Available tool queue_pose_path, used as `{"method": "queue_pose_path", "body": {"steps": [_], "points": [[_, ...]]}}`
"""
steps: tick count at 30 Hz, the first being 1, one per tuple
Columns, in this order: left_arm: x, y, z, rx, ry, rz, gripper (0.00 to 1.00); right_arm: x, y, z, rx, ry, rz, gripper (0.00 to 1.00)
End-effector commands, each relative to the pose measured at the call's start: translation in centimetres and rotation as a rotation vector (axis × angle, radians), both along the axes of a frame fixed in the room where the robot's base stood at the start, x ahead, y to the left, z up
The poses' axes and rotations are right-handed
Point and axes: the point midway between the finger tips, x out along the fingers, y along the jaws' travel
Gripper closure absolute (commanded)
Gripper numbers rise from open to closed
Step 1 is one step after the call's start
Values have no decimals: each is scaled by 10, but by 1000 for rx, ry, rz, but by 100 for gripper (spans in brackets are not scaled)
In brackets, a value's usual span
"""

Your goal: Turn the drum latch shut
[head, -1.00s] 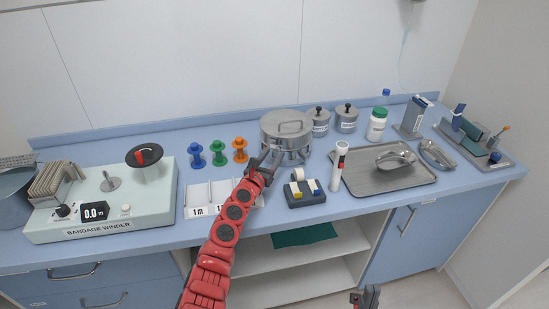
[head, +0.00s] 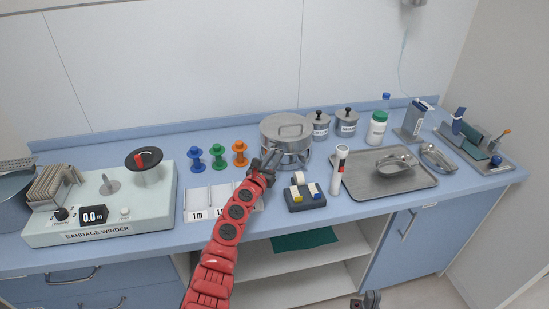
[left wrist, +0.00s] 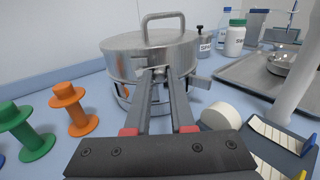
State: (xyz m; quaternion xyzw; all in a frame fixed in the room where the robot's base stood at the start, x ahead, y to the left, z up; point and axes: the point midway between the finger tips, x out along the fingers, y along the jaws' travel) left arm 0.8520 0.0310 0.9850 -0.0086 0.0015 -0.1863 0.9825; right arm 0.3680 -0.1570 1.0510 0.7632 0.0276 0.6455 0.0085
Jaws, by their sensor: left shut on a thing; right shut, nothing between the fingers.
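The steel drum (head: 286,131) with a flat lid and a bar handle stands at the back middle of the counter. It also fills the upper middle of the left wrist view (left wrist: 120,62). My left gripper (head: 277,156) reaches the drum's front. In the left wrist view its fingers (left wrist: 158,72) converge on a small metal latch part (left wrist: 163,70) just under the lid rim and are shut on it. The fingers hide most of the latch, so its exact turn cannot be told. My right gripper (head: 366,299) is shut and empty at the bottom edge, in front of the counter.
Orange (head: 240,153), green and blue spools stand left of the drum. A dark tape holder (head: 305,199) and a white-and-red tube (head: 338,169) are close at the right. A steel tray (head: 365,187) lies further right; the bandage winder (head: 100,218) is at left.

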Motion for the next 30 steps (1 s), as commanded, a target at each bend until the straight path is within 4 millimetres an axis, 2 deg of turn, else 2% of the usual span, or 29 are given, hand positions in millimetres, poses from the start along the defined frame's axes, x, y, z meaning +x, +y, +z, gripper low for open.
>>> {"method": "queue_pose_path", "body": {"steps": [8,14,30], "points": [[0,0,2,-26,13,0,100,0,0,4,0,0,0,100],[0,0,6,-112,57,0,100,0,0,14,0,0,0,100],[4,9,20,-550,272,3,100,0,0,55,0,0,0,100]]}}
